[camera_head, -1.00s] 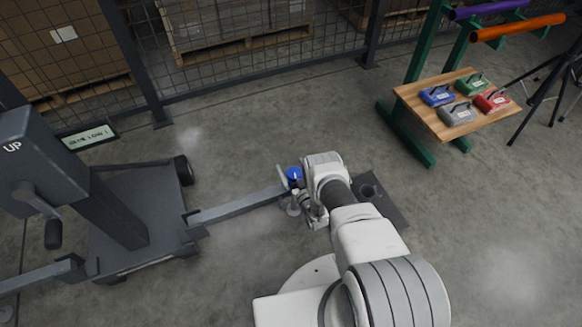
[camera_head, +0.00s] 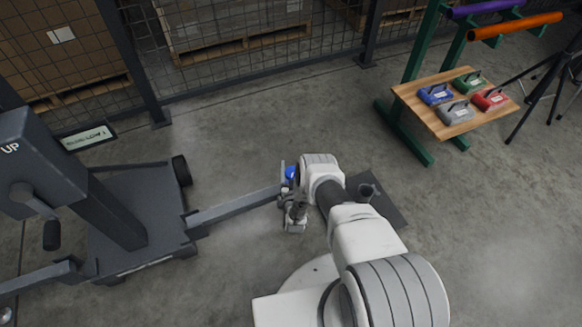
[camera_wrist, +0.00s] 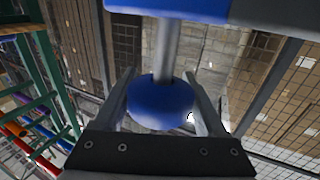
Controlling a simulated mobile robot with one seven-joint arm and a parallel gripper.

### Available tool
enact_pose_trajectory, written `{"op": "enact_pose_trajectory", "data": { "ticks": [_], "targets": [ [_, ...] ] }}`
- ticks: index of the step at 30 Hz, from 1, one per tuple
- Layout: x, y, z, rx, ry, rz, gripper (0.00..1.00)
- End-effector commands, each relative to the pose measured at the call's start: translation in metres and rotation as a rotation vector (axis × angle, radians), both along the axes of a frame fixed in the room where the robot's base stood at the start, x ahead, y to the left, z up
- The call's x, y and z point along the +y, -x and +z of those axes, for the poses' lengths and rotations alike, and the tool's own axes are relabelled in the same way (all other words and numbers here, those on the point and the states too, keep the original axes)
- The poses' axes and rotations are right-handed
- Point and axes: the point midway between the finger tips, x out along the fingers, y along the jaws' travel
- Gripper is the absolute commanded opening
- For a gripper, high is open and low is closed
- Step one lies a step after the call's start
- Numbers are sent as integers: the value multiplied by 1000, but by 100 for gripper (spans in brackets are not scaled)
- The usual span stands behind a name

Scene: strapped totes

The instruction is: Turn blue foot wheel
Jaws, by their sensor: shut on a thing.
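The blue foot wheel (camera_wrist: 162,104) is a rounded blue knob on a pale metal rod in the wrist view. My gripper (camera_wrist: 160,88) has one finger on each side of it and is shut on it. Another blue part (camera_wrist: 185,8) is at the other end of the rod, at the top edge. In the head view a small patch of blue (camera_head: 291,173) shows at the end of the grey leg (camera_head: 238,209), just left of my white wrist. My gripper's fingers are mostly hidden there.
The leg belongs to a dark grey wheeled stand (camera_head: 130,220) marked UP, at left. A wooden shelf (camera_head: 425,112) with several coloured handled weights stands at upper right, beside a black tripod (camera_head: 540,95). A mesh fence (camera_head: 240,50) runs behind. The floor between is clear.

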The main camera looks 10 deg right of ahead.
Motion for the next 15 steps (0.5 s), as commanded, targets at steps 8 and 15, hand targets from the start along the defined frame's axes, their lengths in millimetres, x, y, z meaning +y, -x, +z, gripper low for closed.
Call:
{"op": "enact_pose_trajectory", "data": {
  "ticks": [8, 15],
  "targets": [
    [-2, -1, 1, 0, -1, -54, 18],
    [-2, -1, 1, 0, -1, -52, 86]
  ]
}}
